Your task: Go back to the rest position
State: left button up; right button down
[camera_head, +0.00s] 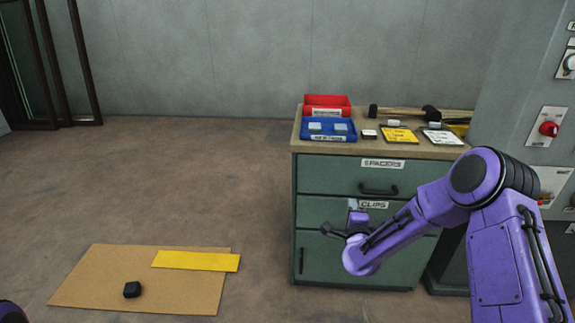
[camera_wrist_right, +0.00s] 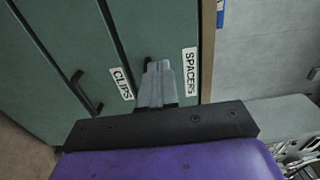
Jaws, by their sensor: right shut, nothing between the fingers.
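My right arm, purple, comes in from the right in the head view and reaches across the front of the green drawer cabinet (camera_head: 315,215). My right gripper (camera_head: 352,205) is small there, in front of the drawer labelled CLIPS. In the right wrist view the right gripper (camera_wrist_right: 158,68) has its grey fingers together, with nothing between them. The fingers point at the cabinet front between the CLIPS label (camera_wrist_right: 122,83) and the SPACERS label (camera_wrist_right: 190,75). They overlap a dark drawer handle, and I cannot tell whether they touch it. My left gripper is not in view.
On the cabinet top are a red bin (camera_head: 328,101), a blue bin (camera_head: 328,130), a hammer (camera_head: 405,111) and yellow and white cards. A cardboard sheet (camera_head: 90,275) with a yellow strip (camera_head: 195,260) and a black block (camera_head: 132,289) lies on the floor.

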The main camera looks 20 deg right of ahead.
jog(key=s+a+f+n+g+y+p, duration=0.45)
jog(key=s+a+f+n, duration=0.5)
jog(key=s+f, duration=0.25)
jog(key=s+a+f+n+g+p, duration=0.1)
jog(key=s+a+n+g+p, duration=0.1)
jog(key=s, duration=1)
jog(key=s+a+f+n+g+p, duration=0.2)
jog(key=s+n+g, duration=0.3)
jog(key=s, duration=0.8)
jog(key=shift+s+a+f+n+g+y+p, duration=0.15)
jog(key=shift+f+n+g+y+p, duration=0.3)
jog(key=shift+p, duration=0.45)
jog(key=shift+r, duration=0.15)
